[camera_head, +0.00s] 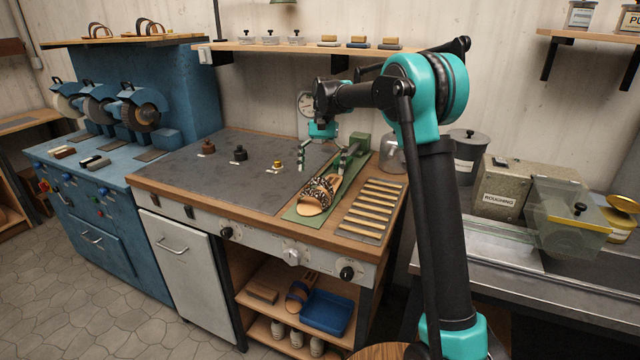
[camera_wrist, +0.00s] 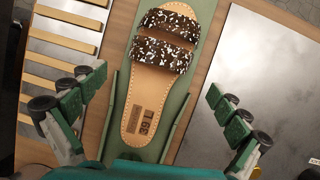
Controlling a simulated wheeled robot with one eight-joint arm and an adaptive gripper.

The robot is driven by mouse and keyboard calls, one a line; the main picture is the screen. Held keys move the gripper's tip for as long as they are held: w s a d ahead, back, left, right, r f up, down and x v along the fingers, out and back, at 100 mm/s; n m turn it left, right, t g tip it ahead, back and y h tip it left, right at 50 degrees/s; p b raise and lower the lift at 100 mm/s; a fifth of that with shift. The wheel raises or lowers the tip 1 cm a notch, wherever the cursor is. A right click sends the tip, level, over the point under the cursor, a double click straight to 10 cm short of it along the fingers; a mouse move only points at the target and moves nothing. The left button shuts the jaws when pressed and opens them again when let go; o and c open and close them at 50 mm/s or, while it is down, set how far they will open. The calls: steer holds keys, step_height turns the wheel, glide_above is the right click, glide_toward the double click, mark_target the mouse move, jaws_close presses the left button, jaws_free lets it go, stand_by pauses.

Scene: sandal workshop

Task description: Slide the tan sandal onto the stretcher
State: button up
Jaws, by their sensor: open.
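The tan sandal (camera_head: 316,197) has speckled dark straps and lies flat on a green plate (camera_head: 296,213), toe towards the bench front. In the wrist view the sandal (camera_wrist: 146,100) has its toe at the top and a "39 L" mark on its heel. The stretcher (camera_head: 358,144) appears to be the green device at the plate's back end; two green rails (camera_wrist: 181,125) flank the heel. My gripper (camera_head: 321,165) is above the heel end, open and empty, its fingers wide apart on either side of the sandal in the wrist view. The stretcher's body is hidden there.
A slatted rack (camera_head: 372,208) lies right of the plate and a dark metal sheet (camera_head: 225,175) left of it. Several small knobbed pieces (camera_head: 240,153) stand on the sheet. A glass dome (camera_head: 392,154) stands behind the rack. A shelf (camera_head: 270,46) runs along the wall above.

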steer(key=v, duration=0.7)
steer(key=shift+r, duration=0.15)
